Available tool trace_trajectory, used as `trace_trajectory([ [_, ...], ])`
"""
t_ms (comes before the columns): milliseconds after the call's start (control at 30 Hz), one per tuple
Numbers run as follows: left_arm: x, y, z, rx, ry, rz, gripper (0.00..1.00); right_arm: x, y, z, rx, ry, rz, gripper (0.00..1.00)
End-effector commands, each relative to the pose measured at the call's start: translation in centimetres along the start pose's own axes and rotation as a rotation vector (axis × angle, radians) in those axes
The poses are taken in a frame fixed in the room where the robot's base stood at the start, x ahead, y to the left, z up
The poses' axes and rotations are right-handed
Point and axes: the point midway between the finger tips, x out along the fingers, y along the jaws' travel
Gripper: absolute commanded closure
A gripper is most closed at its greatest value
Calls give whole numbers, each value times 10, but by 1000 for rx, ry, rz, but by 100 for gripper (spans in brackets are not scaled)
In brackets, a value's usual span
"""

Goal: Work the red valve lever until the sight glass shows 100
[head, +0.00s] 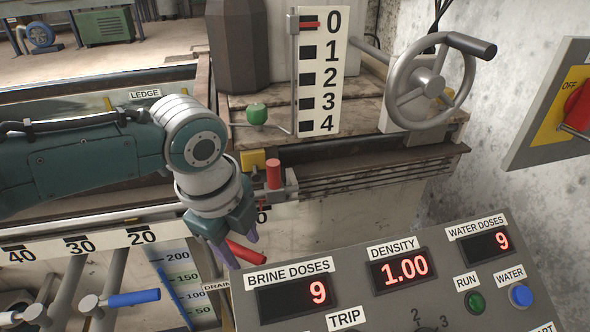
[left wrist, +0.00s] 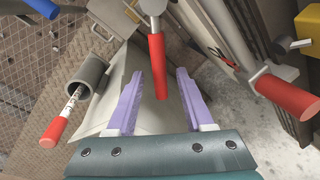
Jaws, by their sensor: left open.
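The red valve lever (head: 247,253) sticks out beside the DRAIN label, just left of the control panel. My left gripper (head: 237,246) is at it, pointing down, with its purple fingers spread. In the left wrist view the red lever (left wrist: 157,68) lies between the two open fingers (left wrist: 160,76), with a visible gap on each side. The sight glass (head: 187,285) is a scale marked 200, 150, 100 and lower. A blue strip runs along its left side, its top seeming to lie near or above 150. My right gripper is not in view.
The control panel (head: 345,262) stands close right of the gripper, reading 9, 1.00 and 9. A red upright handle (head: 274,174) is just above the gripper. A blue-handled lever (head: 133,298) is to the left. A handwheel (head: 430,82) is at upper right.

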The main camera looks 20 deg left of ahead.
Motion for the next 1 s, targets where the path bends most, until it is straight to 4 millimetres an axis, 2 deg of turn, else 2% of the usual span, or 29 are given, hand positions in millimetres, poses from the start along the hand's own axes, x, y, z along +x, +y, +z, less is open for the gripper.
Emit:
trace_trajectory([
  [167,-10,-1,0,1,0,0,48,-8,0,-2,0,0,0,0],
  [400,-60,-2,1,1,-1,-1,48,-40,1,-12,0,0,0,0],
  [600,-90,0,0,1,0,0,48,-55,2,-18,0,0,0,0],
  [733,-99,0,0,0,0,0,48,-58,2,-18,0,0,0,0],
  [1000,-99,0,0,0,0,1,48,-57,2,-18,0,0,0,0],
])
